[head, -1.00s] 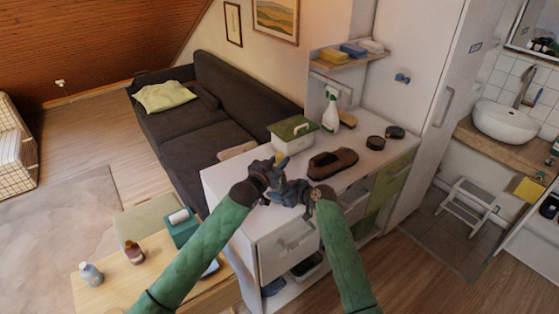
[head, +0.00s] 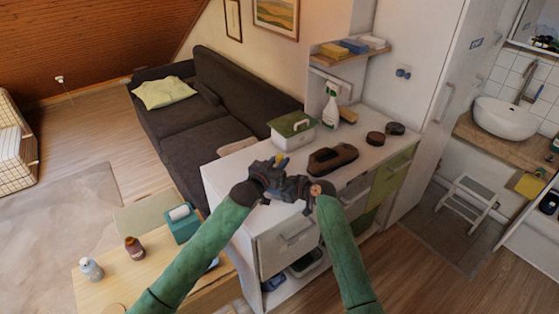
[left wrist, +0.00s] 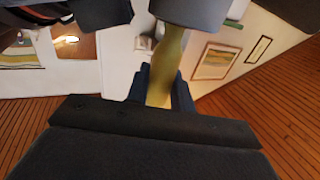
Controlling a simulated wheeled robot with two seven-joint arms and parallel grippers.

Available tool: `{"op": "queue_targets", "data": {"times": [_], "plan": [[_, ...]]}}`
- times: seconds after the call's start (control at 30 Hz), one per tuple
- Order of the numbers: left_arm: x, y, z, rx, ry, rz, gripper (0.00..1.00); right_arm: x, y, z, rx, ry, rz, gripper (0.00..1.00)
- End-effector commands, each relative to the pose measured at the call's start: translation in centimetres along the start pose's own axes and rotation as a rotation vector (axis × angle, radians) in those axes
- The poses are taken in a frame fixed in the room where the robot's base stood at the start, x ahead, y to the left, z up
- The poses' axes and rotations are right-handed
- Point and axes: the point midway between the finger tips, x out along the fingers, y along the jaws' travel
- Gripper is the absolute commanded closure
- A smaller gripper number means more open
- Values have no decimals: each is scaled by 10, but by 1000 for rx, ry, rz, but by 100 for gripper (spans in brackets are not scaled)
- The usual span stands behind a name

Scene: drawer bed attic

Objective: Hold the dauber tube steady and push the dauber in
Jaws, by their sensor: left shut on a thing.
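My left gripper (head: 272,176) is shut on a yellow-olive, tube-like piece, which I take to be the dauber tube (head: 281,160). Only a small yellow end of it shows above the fingers in the head view. My right gripper (head: 301,189) is close beside the left one, over the near part of the white cabinet top. Its fingers blend with the left gripper, so their opening is unclear. I cannot make out the dauber itself.
On the white cabinet top (head: 235,172) stand a brown shoe (head: 333,159), a green-lidded caddy (head: 292,130), a spray bottle (head: 331,106), a brush (head: 347,115) and two dark round tins (head: 375,138). A wooden table (head: 150,268) with bottles is at lower left.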

Motion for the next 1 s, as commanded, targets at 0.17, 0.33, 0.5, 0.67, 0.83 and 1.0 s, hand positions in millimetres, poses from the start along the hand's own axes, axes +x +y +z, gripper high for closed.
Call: {"op": "queue_targets", "data": {"times": [0.17, 0.33, 0.5, 0.67, 0.83, 1.0], "plan": [[0, 0, 0, 0, 0, 0, 69, 0, 0, 0, 0, 0, 0, 75], [0, 0, 0, 0, 0, 0, 51, 0, 0, 0, 0, 0, 0, 75], [0, 0, 0, 0, 0, 0, 51, 0, 0, 0, 0, 0, 0, 75], [-7, 0, 0, 0, 0, 0, 51, 0, 0, 0, 0, 0, 0, 75], [-32, -1, 1, 0, -2, -1, 51, 0, 0, 0, 0, 0, 0, 75], [-66, 0, 1, 0, -2, 0, 51, 0, 0, 0, 0, 0, 0, 75]]}}
